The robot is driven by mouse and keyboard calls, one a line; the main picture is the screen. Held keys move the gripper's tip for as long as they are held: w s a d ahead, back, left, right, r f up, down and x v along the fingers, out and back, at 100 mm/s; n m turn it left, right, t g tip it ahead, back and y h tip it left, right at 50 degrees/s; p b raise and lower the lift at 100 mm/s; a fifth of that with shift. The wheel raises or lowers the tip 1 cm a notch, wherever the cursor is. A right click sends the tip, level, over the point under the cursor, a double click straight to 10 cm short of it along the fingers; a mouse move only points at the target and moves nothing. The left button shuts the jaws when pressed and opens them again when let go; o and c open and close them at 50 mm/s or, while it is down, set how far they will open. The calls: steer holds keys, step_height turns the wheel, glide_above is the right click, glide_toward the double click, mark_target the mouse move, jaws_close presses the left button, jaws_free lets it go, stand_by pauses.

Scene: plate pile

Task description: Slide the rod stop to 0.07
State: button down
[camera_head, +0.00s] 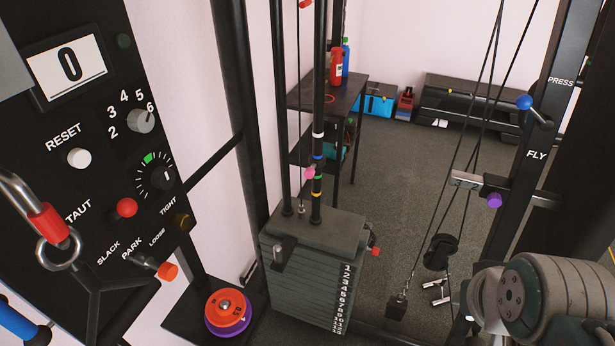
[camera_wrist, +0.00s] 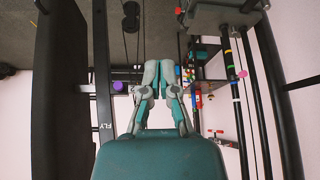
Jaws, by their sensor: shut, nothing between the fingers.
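A pink knob (camera_head: 309,172), which looks like the rod stop, sits on a dark upright rod (camera_head: 318,110) banded white, blue, green and yellow. It is above the weight stack, near the green and yellow bands. In the wrist view the pink knob (camera_wrist: 242,74) shows at the right on the banded rod (camera_wrist: 234,80). My gripper (camera_wrist: 161,66) is shut and empty, with the knob clear of it to the right in that view. In the head view only my arm shows at lower right; the fingers are out of sight. I see no 0.07 mark.
The weight stack (camera_head: 312,275) stands below the rod. A control panel (camera_head: 95,190) with knobs and a display reading 0 fills the left. A post marked PRESS and FLY (camera_head: 545,120) and slanting cables stand at the right. A shelf (camera_head: 330,100) holds bottles behind.

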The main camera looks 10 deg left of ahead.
steer(key=c, duration=1)
jaws_free()
steer(key=o, duration=0.6)
steer(key=shift+w+d+f+n, duration=0.1)
steer(key=shift+w+f+n, duration=0.1)
steer(key=shift+n, duration=0.1)
steer(key=w+a+f+n+t+h, duration=0.1)
steer(key=w+a+f+n+h, duration=0.1)
steer(key=w+n+h, duration=0.45)
steer(key=w+a+f+n+h, duration=0.2)
steer(key=w+n+h, duration=0.1)
steer(key=w+n, duration=0.65)
steer(key=n+t+y, duration=0.7)
steer(key=n+t, duration=0.4)
steer(key=n, duration=0.5)
glide_toward(308, 176)
steer(key=w, duration=0.3)
steer(key=w+d, duration=0.1)
steer(key=w, duration=0.7)
steer(key=shift+w+d+f, duration=0.1)
steer(key=shift+d+f, duration=0.05)
steer(key=shift+d, duration=0.1)
